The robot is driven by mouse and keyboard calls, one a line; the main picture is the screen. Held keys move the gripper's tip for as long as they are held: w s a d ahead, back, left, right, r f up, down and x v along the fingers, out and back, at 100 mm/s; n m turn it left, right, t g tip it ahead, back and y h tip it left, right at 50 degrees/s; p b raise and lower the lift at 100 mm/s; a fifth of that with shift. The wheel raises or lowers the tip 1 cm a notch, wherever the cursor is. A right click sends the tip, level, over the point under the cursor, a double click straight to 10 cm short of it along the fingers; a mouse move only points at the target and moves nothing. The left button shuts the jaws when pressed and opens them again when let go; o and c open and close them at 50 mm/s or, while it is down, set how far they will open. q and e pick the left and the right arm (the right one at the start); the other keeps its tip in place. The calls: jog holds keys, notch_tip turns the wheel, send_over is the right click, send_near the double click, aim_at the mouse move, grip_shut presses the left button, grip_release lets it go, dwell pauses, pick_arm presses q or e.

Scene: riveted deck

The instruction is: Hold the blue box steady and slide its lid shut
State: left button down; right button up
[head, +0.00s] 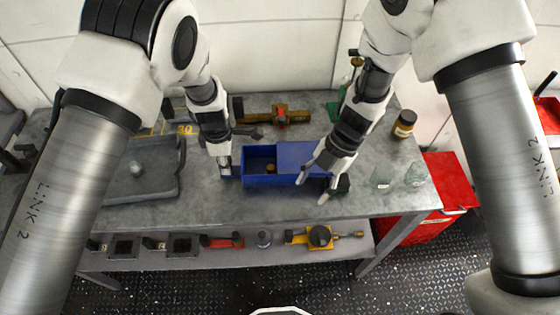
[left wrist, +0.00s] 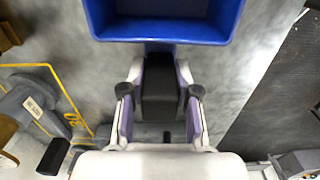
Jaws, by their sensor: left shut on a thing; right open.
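The blue box (head: 262,182) stands on the grey workbench, its left part open and a small orange-brown item (head: 270,168) inside. Its blue lid (head: 303,153) covers the right part. My left gripper (head: 225,172) is at the box's left end, shut on a narrow tab there. The left wrist view shows the box's near wall (left wrist: 165,35) just beyond the fingers, with the dark tab between them. My right gripper (head: 314,186) is open at the right end of the box and lid, its fingers spread. Whether it touches the lid cannot be told.
A grey tray (head: 135,190) lies left on the bench. A brass-coloured tool (head: 280,115) lies behind the box. A brown jar (head: 403,124) and glass pieces (head: 382,178) stand at the right. A red cabinet (head: 445,185) stands beside the bench.

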aim_at(308, 153)
jog(key=w+d+r+n+t+h, duration=0.3)
jog(key=w+d+r+n+h, duration=0.25)
jog(key=w+r+n, duration=0.45)
jog(key=shift+m+y, duration=0.3)
jog(key=shift+y, duration=0.15)
jog(key=f, duration=0.7)
jog(key=w+f, duration=0.1)
jog(key=f, duration=0.3)
jog(key=shift+d+f, duration=0.15)
jog(key=shift+d, duration=0.1)
jog(key=shift+c, duration=0.3)
grip_shut()
jog(key=shift+o, duration=0.2)
grip_release()
